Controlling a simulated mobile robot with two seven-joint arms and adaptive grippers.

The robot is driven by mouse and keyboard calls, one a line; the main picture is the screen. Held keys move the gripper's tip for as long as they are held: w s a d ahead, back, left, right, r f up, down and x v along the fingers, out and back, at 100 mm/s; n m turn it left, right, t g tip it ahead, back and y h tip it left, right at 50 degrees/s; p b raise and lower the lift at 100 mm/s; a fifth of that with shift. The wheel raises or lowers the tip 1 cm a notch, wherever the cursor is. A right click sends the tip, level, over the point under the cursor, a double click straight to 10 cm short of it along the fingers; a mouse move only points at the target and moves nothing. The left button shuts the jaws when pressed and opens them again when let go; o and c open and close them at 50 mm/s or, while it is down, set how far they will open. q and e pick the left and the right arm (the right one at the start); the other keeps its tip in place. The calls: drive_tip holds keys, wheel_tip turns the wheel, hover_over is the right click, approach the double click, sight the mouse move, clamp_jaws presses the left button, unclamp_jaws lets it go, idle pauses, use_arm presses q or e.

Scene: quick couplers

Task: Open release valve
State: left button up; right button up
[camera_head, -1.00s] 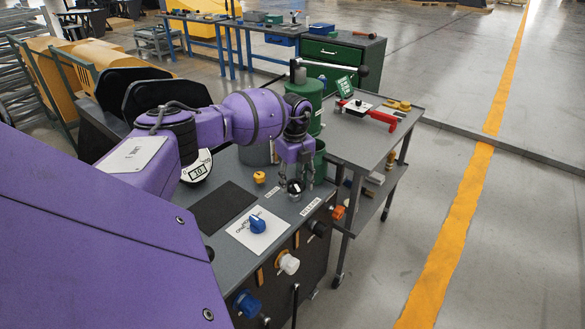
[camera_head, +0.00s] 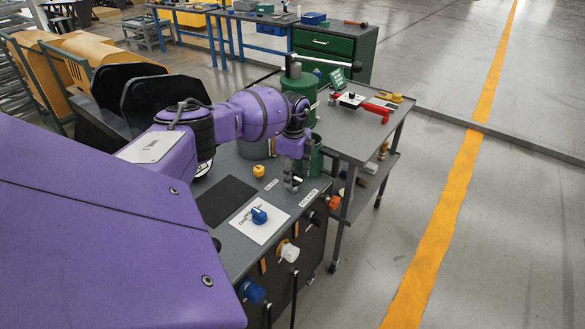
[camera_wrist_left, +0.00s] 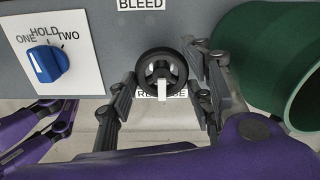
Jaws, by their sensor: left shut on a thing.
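The release valve is a round black handwheel (camera_wrist_left: 161,70) with a white pointer on the grey panel, above a partly covered RELEASE label (camera_wrist_left: 148,94) in the left wrist view. The pointer points down in that view. My left gripper (camera_wrist_left: 161,86) has one finger at each side of the wheel and is shut on it. In the head view my left gripper (camera_head: 292,184) reaches down to the bench top, and the wheel is mostly hidden by its fingers.
A blue selector knob (camera_head: 259,215) on a white plate stands to the left of the wheel. A yellow knob (camera_head: 259,170) and a green cylinder (camera_head: 299,103) are behind. A side cart (camera_head: 352,140) carries a red-handled tool. A green open container (camera_wrist_left: 290,70) is close right of the gripper.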

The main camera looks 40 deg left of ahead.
idle(0.3)
use_arm(q)
drive_tip(key=o, duration=1.1)
drive_tip(key=shift+s, duration=0.1)
wheel_tip(320, 180, up, 12)
drive_tip(key=shift+d, duration=0.1)
